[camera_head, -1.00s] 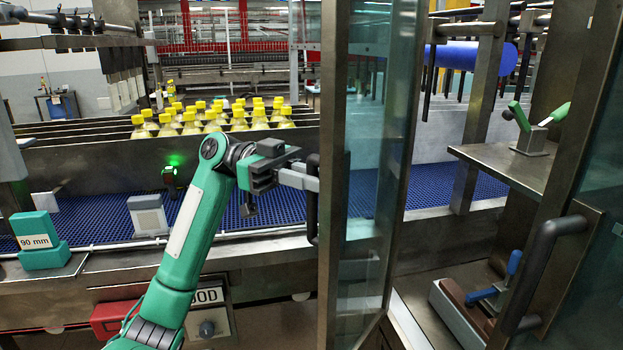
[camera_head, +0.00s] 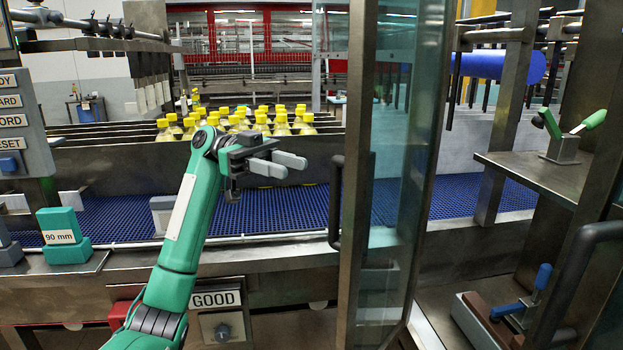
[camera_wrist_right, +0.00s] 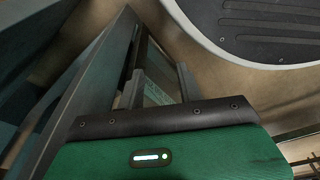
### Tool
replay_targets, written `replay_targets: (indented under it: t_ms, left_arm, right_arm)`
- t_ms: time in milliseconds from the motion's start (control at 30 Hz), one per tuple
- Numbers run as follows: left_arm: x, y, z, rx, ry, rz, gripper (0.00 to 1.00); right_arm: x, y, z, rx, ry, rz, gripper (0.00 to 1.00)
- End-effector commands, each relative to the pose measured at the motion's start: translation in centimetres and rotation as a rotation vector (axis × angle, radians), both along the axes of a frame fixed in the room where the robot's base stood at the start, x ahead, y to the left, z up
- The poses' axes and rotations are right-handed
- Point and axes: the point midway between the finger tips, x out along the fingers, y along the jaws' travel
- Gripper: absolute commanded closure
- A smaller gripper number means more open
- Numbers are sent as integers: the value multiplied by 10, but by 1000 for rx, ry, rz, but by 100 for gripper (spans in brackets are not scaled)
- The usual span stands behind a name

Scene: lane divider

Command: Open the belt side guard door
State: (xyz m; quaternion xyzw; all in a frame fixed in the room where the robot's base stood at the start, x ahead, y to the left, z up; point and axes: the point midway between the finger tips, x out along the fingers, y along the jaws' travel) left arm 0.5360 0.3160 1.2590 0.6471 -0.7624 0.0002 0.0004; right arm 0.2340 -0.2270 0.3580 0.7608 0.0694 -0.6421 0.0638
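The glass guard door (camera_head: 400,150) has a metal frame and stands swung out toward me at an angle to the belt in the head view. Its black bar handle (camera_head: 336,203) is on the near upright. My left gripper (camera_head: 286,164) is just left of the handle, apart from it, with its two grey fingers spread and nothing between them. My right gripper (camera_wrist_right: 160,85) shows only in the right wrist view; its fingers are apart, and I see nothing held. A grey frame edge lies close to its left.
The blue belt (camera_head: 270,208) runs behind the left arm, with yellow-capped bottles (camera_head: 240,120) beyond. A second black handle (camera_head: 575,275) is at the right. A green clamp (camera_head: 565,140) stands on a shelf, and a blue-handled clamp (camera_head: 520,305) sits below.

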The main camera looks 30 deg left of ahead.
Motion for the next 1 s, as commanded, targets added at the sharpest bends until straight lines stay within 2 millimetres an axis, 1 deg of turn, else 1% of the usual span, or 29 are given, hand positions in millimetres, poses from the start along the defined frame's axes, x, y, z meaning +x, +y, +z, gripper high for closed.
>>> replay_targets:
  t_ms: [33,100,200,300,1000]
  left_arm:
    - [2,9,0,-2,0,1,64]
    - [3,19,0,-1,1,1,64]
    - [5,28,0,-1,0,0,64]
    - [5,33,0,-1,0,0,64]
    - [5,33,0,0,0,0,64]
  right_arm:
    - [2,1,2,0,-2,0,64]
    - [3,1,3,0,-1,-1,64]
    - [3,1,4,1,0,-1,64]
    - [4,1,5,0,0,-1,64]
    - [5,2,5,2,-2,-1,64]
